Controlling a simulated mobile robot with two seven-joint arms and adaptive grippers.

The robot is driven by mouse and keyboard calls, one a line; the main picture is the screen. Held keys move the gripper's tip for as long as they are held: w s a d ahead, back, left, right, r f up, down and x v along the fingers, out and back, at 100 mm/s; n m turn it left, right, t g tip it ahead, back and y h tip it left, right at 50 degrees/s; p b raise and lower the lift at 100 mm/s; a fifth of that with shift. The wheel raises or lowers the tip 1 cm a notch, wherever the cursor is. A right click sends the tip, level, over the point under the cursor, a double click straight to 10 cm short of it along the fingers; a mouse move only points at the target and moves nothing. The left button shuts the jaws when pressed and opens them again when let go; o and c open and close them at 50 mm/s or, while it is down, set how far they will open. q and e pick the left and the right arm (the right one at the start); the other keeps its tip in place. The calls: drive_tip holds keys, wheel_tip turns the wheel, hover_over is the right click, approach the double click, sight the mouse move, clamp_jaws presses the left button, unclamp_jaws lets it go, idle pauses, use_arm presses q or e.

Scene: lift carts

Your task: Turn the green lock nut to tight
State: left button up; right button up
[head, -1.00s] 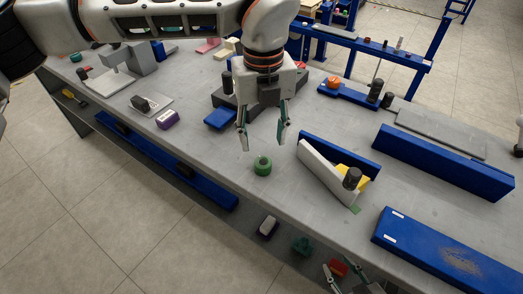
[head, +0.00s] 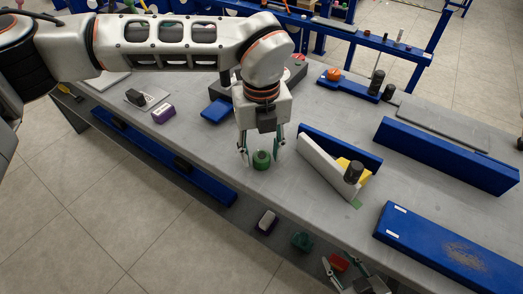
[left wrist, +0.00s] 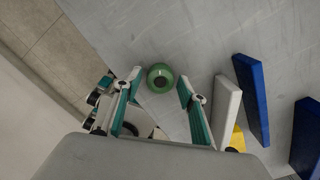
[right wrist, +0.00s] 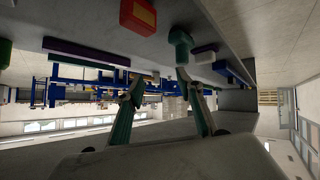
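In the left wrist view, the green lock nut (left wrist: 161,77) lies between the tips of the open left gripper (left wrist: 158,80), with gaps visible on both sides. My right gripper (head: 342,272) is low at the front edge of the bench; in the right wrist view its fingers (right wrist: 158,80) are apart and empty.
A white plate (head: 325,167), a blue plate (head: 345,147) and a yellow piece (head: 345,164) stand right of the nut. A blue block (head: 217,110) and a purple block (head: 163,113) lie to the left. A red block (head: 339,263) is near my right gripper.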

use_arm(q)
drive_tip(key=c, duration=0.7)
use_arm(e)
drive_tip(key=shift+s+f, duration=0.1)
drive_tip(key=shift+s, duration=0.1)
